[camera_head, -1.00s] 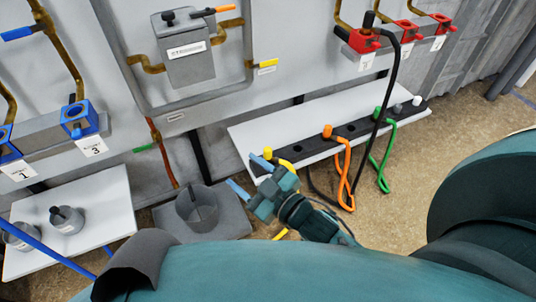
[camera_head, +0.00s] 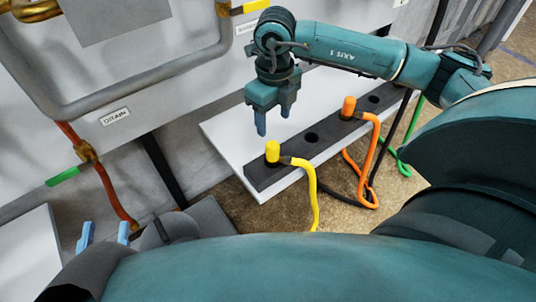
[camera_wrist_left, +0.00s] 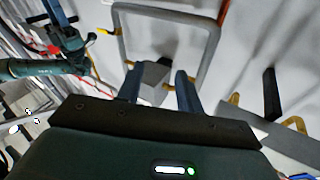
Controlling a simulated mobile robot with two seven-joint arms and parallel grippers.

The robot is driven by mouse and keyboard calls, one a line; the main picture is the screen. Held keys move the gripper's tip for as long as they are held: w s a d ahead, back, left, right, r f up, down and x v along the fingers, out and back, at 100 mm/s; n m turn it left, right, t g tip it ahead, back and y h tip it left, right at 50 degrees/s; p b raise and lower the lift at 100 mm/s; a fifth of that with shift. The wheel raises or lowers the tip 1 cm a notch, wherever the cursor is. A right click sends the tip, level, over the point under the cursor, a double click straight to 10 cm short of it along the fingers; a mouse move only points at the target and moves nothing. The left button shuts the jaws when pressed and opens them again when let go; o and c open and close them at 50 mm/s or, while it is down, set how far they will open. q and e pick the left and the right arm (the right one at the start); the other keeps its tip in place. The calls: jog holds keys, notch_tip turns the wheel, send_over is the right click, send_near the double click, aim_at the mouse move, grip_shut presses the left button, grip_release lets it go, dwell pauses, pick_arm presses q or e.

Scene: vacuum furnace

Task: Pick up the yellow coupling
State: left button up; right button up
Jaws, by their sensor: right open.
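The yellow coupling (camera_head: 272,152) stands upright at the near left end of a dark strip, with a yellow hose running from it toward the front. My right gripper (camera_head: 274,116) points down just above and behind the coupling. Its two blue fingers are apart, with nothing between them, and the coupling is not between them. My left gripper (camera_head: 104,234) is at the lower left of the head view, its blue fingertips apart and empty. Its fingers also show apart in the left wrist view (camera_wrist_left: 159,92), in front of a grey box. I cannot make out the coupling there.
The dark strip (camera_head: 330,138) lies on a white shelf (camera_head: 222,128) and has open holes. An orange coupling (camera_head: 348,107) with an orange hose stands further right. A green-handled drain pipe (camera_head: 62,176) is at left. My right arm spans the area above the shelf.

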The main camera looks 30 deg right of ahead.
aim_at(272, 144)
notch_tip(272, 144, down, 7)
jog(key=shift+s+r+b, duration=0.15)
jog(key=shift+b, duration=0.75)
jog(key=f, duration=0.1)
jog(key=f+b, duration=0.1)
jog(key=f, duration=0.1)
jog(key=f+b, duration=0.1)
jog(key=shift+w+f, duration=0.35)
jog(key=shift+f, duration=0.3)
pick_arm(q)
jog(key=shift+w+d+f+n+h, duration=0.1)
jog(key=shift+d+f+n+h, duration=0.05)
jog(key=shift+d+n+h, duration=0.3)
pick_arm(e)
jog(key=shift+r, duration=0.1)
jog(key=c, duration=1.2)
